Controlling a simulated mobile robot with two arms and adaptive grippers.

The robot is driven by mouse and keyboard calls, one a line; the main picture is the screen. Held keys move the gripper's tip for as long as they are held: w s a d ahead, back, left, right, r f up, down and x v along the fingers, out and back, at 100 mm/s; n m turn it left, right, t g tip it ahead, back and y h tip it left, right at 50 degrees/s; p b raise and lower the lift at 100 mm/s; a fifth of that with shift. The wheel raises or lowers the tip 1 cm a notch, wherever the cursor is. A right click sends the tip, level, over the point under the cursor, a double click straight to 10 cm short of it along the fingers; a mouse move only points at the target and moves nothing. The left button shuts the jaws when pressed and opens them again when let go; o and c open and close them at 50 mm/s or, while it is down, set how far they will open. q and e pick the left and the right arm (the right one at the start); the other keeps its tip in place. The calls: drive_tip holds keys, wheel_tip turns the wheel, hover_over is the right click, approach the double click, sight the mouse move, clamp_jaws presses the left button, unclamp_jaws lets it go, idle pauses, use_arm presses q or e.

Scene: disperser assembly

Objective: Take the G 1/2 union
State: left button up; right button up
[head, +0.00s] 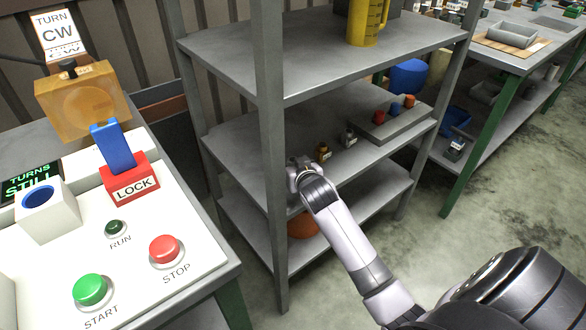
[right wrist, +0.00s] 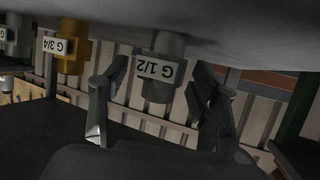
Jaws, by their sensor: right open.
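The G 1/2 union (right wrist: 166,45) is a grey fitting with a white "G 1/2" label, seen upside down in the right wrist view against the shelf surface. My right gripper (right wrist: 158,92) is open, one finger on each side of the union in that view. I see no finger closed on it, and the depth between the fingertips and the union is hard to tell. In the head view my right wrist (head: 305,172) reaches to the middle shelf's left part; it hides the fingers and the G 1/2 union. My left gripper is not in view.
Next to it is the brass G 3/4 union (right wrist: 73,47), also in the head view (head: 323,151), then a grey fitting (head: 348,138). The shelf's front post (head: 270,150) stands just left of my wrist. A tray with red and blue parts (head: 392,120) is farther right.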

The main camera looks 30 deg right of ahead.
drive_tip(key=shift+c, duration=0.6)
clamp_jaws()
